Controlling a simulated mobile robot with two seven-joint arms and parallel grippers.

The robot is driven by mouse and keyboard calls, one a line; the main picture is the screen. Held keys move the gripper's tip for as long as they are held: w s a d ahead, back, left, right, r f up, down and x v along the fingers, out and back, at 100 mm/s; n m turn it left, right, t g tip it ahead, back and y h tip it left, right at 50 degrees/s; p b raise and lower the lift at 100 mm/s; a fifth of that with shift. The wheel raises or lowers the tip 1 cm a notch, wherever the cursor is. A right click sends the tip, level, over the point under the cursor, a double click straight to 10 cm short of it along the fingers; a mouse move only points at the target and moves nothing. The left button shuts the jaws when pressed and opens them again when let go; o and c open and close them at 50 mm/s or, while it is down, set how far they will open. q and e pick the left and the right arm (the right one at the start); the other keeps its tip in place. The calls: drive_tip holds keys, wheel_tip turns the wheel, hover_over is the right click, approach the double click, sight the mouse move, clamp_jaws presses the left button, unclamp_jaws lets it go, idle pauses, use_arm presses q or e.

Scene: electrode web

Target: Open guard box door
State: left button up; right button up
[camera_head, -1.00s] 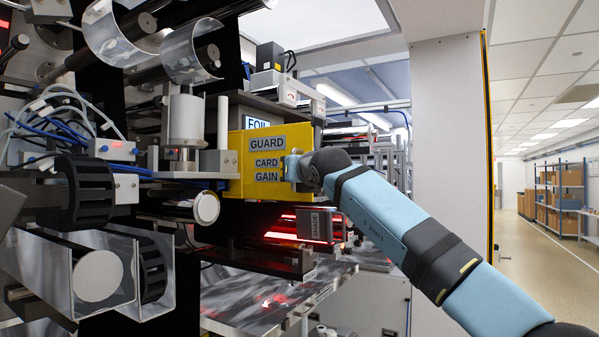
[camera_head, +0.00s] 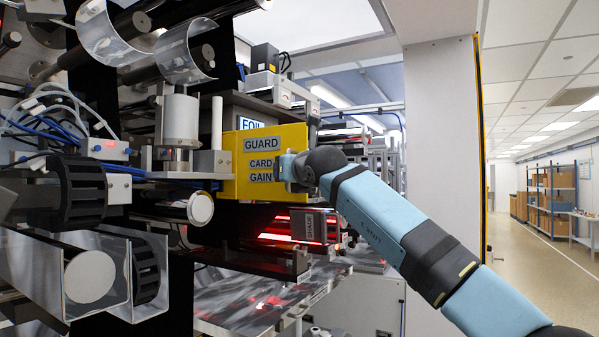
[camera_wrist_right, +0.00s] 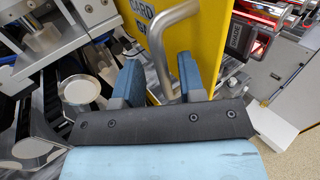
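The yellow guard box (camera_head: 238,188) is in the middle of the head view, with GUARD, CARD and GAIN labels on its front. Its door looks closed. My right gripper (camera_head: 285,168) is at the right part of that front and hides some of it. In the right wrist view a bent metal handle (camera_wrist_right: 160,48) stands out from the yellow front (camera_wrist_right: 207,45). The right gripper (camera_wrist_right: 158,84) is open there, its two blue fingers on either side of the handle with gaps showing. My left gripper is not in view.
Rollers, clear guards (camera_head: 100,280) and cables crowd the left. A SHADE-labelled block (camera_head: 310,225) with red-lit parts sits below the box. A white cabinet panel (camera_head: 440,140) stands to the right, with an open aisle beyond it.

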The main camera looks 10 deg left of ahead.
use_arm(q)
drive_tip(key=b, duration=0.1)
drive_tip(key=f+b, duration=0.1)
drive_tip(key=b, duration=0.1)
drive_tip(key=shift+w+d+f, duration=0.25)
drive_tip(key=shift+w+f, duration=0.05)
use_arm(e)
drive_tip(key=v, duration=1.1)
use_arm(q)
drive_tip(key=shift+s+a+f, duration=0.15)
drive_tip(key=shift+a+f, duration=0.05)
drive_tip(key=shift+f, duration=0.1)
use_arm(e)
drive_tip(key=shift+s, duration=0.1)
